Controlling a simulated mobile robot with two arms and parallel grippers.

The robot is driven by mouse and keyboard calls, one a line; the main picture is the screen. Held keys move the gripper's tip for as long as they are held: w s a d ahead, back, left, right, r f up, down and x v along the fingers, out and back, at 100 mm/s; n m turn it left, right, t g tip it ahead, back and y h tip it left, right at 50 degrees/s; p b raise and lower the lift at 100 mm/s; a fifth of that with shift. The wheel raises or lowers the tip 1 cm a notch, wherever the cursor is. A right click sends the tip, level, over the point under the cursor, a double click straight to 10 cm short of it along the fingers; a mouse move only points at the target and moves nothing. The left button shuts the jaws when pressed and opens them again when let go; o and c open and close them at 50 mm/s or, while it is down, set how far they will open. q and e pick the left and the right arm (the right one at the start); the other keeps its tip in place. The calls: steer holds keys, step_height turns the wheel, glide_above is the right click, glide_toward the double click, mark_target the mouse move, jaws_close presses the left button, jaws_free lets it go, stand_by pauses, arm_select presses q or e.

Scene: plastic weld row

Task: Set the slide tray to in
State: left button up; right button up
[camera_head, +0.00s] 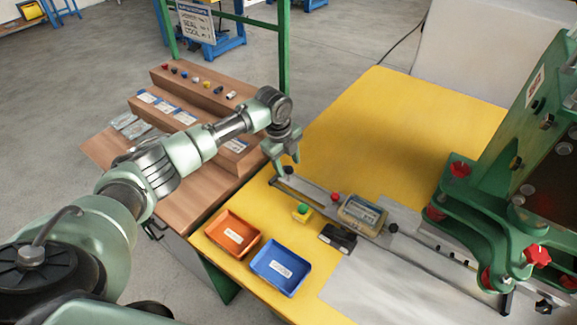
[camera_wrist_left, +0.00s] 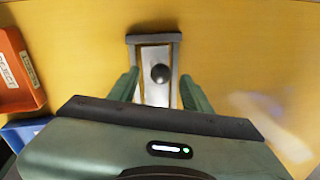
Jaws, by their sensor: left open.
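The slide tray (camera_head: 318,195) is a long grey metal strip on the yellow table, running from the middle toward the green machine at the right. A clear-covered part with a label (camera_head: 362,215) sits on it. A round dark knob stands at the tray's near-left end; the left wrist view shows this knob (camera_wrist_left: 160,73) on the metal strip, beside a grey end bar (camera_wrist_left: 154,38). My left gripper (camera_head: 284,164) is open above that end, its fingers (camera_wrist_left: 161,92) on either side of the strip and knob. Contact cannot be told. My right gripper is not in view.
An orange tray (camera_head: 211,239) and a blue tray (camera_head: 262,278) lie at the table's front left. The green machine (camera_head: 500,170) stands right. The table's back is clear.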

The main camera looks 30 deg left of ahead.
arm_select(q)
steer(key=shift+w+f, duration=0.25)
steer(key=shift+f, duration=0.75)
jaws_close()
stand_by(0.7)
